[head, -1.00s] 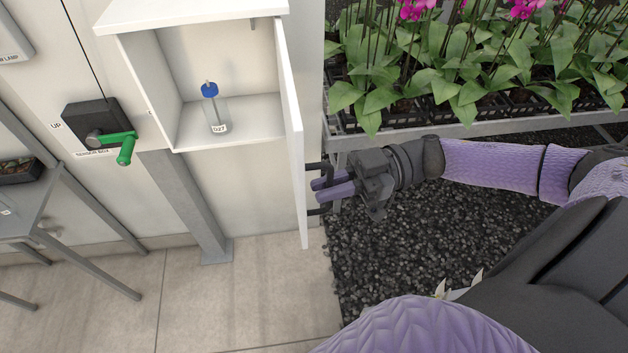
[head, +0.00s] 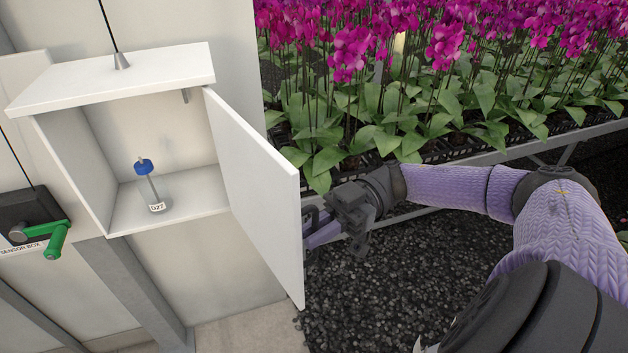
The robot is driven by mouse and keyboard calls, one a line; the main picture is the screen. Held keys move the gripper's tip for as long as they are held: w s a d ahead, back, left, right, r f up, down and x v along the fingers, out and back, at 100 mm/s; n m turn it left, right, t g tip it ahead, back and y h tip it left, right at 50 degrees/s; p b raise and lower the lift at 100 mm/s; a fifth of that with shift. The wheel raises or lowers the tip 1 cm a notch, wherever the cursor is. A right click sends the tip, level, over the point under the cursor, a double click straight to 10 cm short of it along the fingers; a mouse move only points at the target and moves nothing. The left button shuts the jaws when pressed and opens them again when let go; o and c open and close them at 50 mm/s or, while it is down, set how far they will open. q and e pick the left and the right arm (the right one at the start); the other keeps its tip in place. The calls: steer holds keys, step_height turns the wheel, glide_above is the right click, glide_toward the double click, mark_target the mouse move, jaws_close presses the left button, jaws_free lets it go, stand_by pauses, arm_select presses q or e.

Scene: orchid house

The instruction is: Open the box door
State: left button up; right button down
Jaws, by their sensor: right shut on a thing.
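The white box (head: 72,165) is on the wall at the left, with its front open. Its white door (head: 262,190) is swung out to the right, on the box's right side, and I see its broad face. A clear bottle with a blue cap (head: 145,167) and a label reading D27 stands on the box floor. My right gripper (head: 312,233) is at the door's far side, near its outer edge. It is shut on the dark door handle (head: 306,212), which the door partly hides. My left gripper is out of view.
A green-handled crank (head: 55,240) with a "sensor box" label is at the lower left. A bench of magenta orchids (head: 440,100) fills the back right, behind my right arm. Dark gravel (head: 385,290) lies below.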

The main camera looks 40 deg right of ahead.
steer(key=c, duration=0.7)
jaws_free()
steer(key=shift+c, duration=0.2)
steer(key=d+b, duration=0.4)
steer(key=d, duration=0.6)
steer(key=shift+s+b, duration=0.3)
steer(key=shift+s, duration=0.05)
